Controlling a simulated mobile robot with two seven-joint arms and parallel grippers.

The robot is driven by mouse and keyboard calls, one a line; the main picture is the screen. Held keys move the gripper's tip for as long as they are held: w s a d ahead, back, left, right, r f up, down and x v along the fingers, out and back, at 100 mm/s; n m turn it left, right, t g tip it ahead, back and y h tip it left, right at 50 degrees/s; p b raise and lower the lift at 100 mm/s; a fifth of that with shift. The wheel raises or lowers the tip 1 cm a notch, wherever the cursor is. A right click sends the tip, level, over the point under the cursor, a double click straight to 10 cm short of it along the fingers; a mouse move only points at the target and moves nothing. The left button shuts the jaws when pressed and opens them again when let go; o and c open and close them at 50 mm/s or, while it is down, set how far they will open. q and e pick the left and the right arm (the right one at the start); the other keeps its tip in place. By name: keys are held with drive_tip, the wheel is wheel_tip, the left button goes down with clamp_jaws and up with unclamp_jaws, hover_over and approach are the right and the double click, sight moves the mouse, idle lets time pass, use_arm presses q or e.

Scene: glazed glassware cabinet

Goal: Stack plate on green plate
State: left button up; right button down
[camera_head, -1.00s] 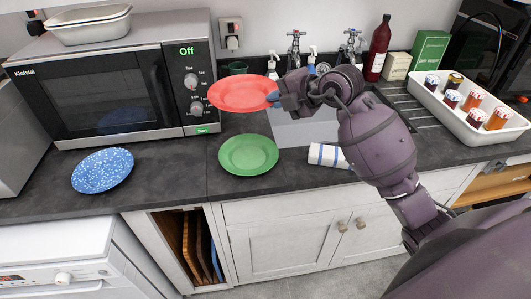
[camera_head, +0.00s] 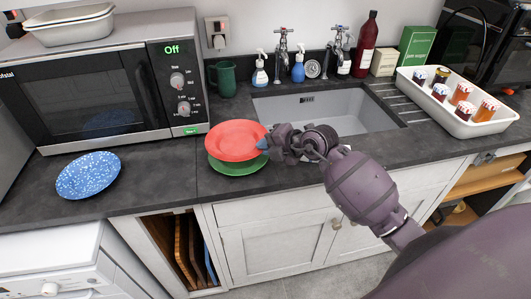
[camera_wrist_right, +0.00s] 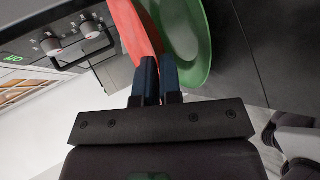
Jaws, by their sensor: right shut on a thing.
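The red plate (camera_head: 235,138) is held roughly level over the green plate (camera_head: 238,170), which lies on the worktop and shows only along its near and right rim. My right gripper (camera_head: 264,144) is shut on the red plate's right rim. In the right wrist view, the fingers (camera_wrist_right: 158,70) pinch the red plate (camera_wrist_right: 134,28), with the green plate (camera_wrist_right: 192,45) close beside it. I cannot tell whether the two plates touch. My left gripper is not in view.
A blue speckled plate (camera_head: 88,176) lies to the left in front of the microwave (camera_head: 90,90). A green mug (camera_head: 223,78) stands behind the plates. The sink (camera_head: 325,108) is to the right, and a white tray of jars (camera_head: 465,128) stands further right.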

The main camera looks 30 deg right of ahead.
drive_tip(key=shift+f, duration=1.2)
drive_tip(key=shift+f, duration=0.55)
drive_tip(key=c, duration=1.6)
unclamp_jaws()
drive_tip(key=shift+f, duration=0.15)
